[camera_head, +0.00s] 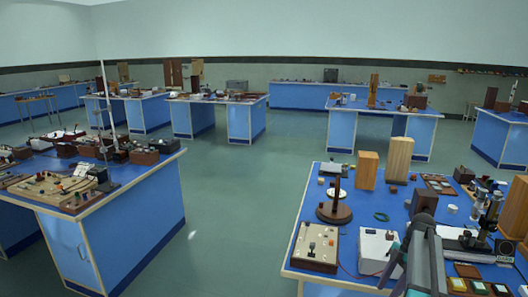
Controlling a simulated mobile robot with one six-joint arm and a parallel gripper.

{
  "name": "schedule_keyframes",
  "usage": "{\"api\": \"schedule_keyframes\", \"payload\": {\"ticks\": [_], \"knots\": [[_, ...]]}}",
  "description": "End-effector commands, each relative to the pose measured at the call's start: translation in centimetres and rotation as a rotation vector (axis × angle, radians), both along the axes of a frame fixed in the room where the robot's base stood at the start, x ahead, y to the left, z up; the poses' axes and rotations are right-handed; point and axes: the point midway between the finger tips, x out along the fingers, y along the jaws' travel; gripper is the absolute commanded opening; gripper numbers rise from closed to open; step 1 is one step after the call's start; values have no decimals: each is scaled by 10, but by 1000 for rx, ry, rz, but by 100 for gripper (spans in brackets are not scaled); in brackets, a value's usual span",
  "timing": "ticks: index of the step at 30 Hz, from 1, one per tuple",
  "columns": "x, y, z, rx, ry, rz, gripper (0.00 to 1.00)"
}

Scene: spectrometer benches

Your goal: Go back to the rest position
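Grey arm links with teal edges, which look like mine, rise from the bottom edge at the lower right, in front of the near right bench (345,200). I cannot make out my gripper or its fingertips in this view. Whether it is empty or holding something does not show. The arm links hide part of the bench's front area and some of the items there.
The near right bench holds wooden blocks (399,160), a round dark stand (334,212), a white box (377,250) and metal instruments. A crowded blue bench (140,210) stands at left. Clear green floor (240,215) lies between them. More benches stand behind.

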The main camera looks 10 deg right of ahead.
Motion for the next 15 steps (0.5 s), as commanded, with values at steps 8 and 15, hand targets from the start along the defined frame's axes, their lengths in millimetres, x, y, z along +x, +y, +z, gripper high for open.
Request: {"api": "schedule_keyframes", "payload": {"ticks": [8, 15], "knots": [[-13, 87, -82, 29, 103, 88, 52], [-38, 152, -144, 17, 203, 109, 52]]}}
